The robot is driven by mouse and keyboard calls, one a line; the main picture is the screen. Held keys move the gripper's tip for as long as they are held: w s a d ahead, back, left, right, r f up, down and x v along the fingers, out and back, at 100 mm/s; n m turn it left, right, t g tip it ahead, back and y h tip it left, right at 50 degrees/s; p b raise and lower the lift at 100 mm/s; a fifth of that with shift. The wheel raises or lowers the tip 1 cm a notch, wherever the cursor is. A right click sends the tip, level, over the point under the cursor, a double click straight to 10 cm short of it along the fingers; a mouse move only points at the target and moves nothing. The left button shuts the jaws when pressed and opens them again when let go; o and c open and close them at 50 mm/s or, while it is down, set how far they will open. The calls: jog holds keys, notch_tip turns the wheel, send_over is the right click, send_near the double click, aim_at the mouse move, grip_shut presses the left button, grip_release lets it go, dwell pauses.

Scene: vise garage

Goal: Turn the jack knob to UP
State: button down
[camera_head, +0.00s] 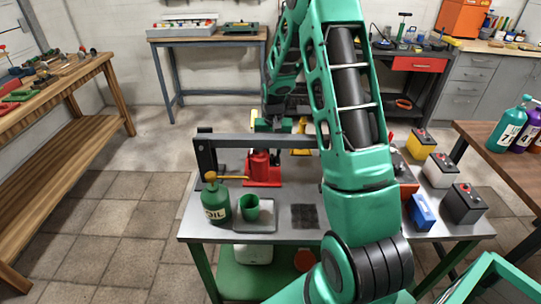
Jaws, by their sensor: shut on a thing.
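A red jack (262,168) stands on the grey metal workbench (230,234), under a dark grey horizontal beam (232,141). My green arm reaches over the bench and comes down behind the beam. My gripper (270,126) is at its end, just beyond the beam and close above the jack. It is shut on what appears to be the jack knob. The knob, its marking and the fingertips are hidden or too small to make out.
A blue box (422,213) and yellow, white and black batteries (466,204) stand on the right. My arm covers the bench's middle right. The floor at left is clear.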

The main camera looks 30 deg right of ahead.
aim_at(272, 155)
jog(key=n, duration=0.5)
jog(key=shift+w+a, duration=0.1)
jog(key=shift+w, duration=0.05)
jog(key=c, duration=1.6)
grip_release()
jog(key=shift+o, duration=0.2)
jog(key=shift+r, duration=0.1)
notch_tip(272, 155, up, 11)
